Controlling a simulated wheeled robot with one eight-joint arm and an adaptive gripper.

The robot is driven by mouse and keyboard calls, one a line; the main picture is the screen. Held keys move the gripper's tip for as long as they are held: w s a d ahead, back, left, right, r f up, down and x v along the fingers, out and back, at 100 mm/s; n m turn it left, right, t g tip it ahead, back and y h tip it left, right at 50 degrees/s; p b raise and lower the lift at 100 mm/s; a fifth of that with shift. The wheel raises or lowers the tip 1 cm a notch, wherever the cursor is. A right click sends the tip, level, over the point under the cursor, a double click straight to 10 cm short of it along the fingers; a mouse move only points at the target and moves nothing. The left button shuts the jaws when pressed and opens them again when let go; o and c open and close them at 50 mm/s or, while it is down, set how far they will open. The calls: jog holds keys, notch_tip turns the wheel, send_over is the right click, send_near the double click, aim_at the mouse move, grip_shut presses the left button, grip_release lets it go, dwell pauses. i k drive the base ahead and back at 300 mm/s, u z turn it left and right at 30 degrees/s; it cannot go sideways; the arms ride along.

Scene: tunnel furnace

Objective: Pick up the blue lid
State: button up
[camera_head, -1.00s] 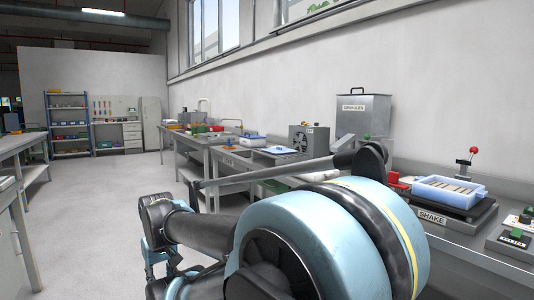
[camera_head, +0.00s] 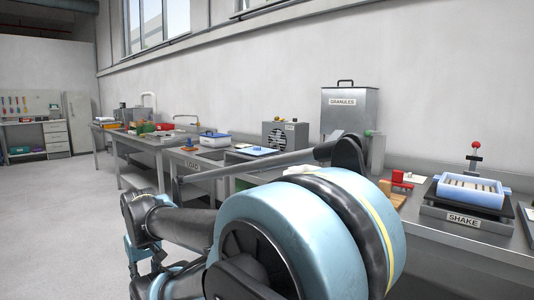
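A small flat blue piece (camera_head: 255,151), which may be the blue lid, lies on the bench in front of the grey fan unit; it is too small to be sure. A white container with a blue top (camera_head: 214,139) stands to its left. My gripper (camera_head: 134,268) hangs at the lower left, over the floor and well apart from the bench. Its fingers are small and partly hidden by my arm, so their opening does not show.
The bench (camera_head: 440,238) runs along the wall. It carries a GRANULES bin (camera_head: 348,112), a fan unit (camera_head: 285,138), a red clamp-like piece (camera_head: 401,178) and a blue tray (camera_head: 470,194) on the SHAKE device (camera_head: 463,219). Open floor (camera_head: 60,220) lies at the left.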

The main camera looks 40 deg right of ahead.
aim_at(257, 150)
jog(key=z, duration=0.5)
jog(key=i, duration=0.9)
jog(key=z, duration=0.85)
jog(key=i, duration=0.45)
jog(key=z, duration=0.25)
